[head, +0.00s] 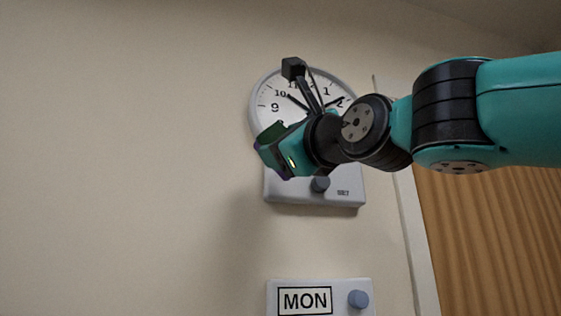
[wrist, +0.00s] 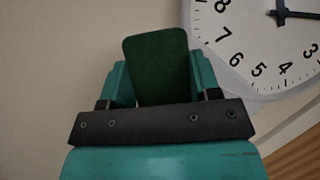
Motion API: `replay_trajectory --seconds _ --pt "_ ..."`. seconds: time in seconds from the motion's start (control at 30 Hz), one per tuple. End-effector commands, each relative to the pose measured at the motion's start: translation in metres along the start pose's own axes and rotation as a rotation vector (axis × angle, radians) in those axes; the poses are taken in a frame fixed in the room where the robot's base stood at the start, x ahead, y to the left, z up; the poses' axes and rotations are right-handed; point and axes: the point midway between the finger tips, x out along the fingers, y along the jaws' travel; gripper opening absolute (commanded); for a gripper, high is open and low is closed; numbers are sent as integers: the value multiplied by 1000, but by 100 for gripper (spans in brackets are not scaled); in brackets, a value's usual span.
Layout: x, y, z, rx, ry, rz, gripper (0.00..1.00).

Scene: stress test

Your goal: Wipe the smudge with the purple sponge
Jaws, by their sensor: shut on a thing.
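My gripper (head: 277,151) is raised in front of the wall, at the lower left of the clock in the head view. It is shut on the purple sponge (head: 259,162), of which only a narrow purple edge and a dark green face show there. In the wrist view the sponge (wrist: 157,62) shows its dark green face, upright between the two teal fingers. I see no smudge in either view; my arm and gripper hide part of the wall and clock.
A round white clock (head: 263,97) hangs on the beige wall, above a grey box (head: 290,191) with a dark knob and the word SET. Below is a MON panel (head: 340,291) with a blue knob. A wooden door (head: 485,235) with a pale frame stands right. The left wall is bare.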

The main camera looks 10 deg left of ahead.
Motion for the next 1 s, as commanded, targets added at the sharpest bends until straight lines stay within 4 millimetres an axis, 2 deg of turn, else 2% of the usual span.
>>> replay_trajectory --seconds 0.1,0.47,0.8,1.0 --pt "-6 1 3 1 -1 0 31" --pt "-8 0 4 1 -1 1 31" --pt "-31 2 16 2 -2 0 31" --pt "-32 0 18 1 0 0 31"
